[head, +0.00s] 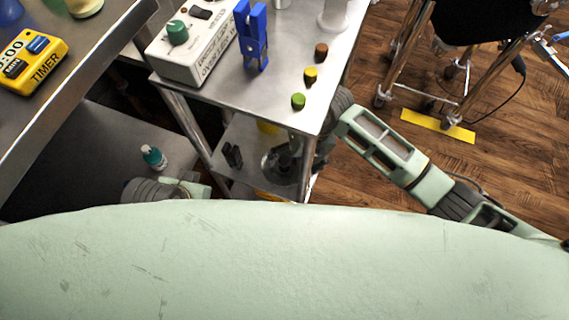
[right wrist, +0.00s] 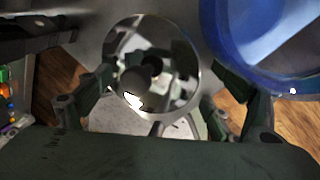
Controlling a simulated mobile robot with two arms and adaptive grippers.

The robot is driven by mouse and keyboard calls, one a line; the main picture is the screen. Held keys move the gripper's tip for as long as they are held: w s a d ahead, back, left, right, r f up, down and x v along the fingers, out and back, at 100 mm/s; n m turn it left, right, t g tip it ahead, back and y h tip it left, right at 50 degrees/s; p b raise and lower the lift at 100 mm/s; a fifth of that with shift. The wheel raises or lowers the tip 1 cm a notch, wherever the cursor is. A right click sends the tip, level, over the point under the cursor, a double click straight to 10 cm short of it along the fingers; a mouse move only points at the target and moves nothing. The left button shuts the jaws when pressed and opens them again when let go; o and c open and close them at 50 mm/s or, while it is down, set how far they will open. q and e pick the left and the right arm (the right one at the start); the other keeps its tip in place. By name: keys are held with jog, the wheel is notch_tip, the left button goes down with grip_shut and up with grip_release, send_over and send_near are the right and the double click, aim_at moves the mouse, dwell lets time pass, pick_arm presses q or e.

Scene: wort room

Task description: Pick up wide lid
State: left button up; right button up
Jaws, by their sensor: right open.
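The wide lid appears to be the round, shiny metal disc (right wrist: 150,60) in the right wrist view. It lies between the dark fingers of my right gripper (right wrist: 156,88), which are spread apart with gaps on both sides. In the head view my right gripper (head: 292,158) reaches in below the steel cart top, over the lower shelf (head: 240,180). A round metallic shape (head: 275,168) shows there, partly covered by the gripper. Part of my left arm shows at the lower left, but its fingers are not visible.
The cart top (head: 270,105) overhangs the lower shelf, and a cart leg (head: 305,165) stands close to my right gripper. A blue round object (right wrist: 265,45) is near the right finger. Dark small items (head: 232,156) sit on the shelf. A teal-labelled bottle (head: 153,157) stands left.

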jog(key=c, duration=1.5)
jog(key=shift+r, duration=0.15)
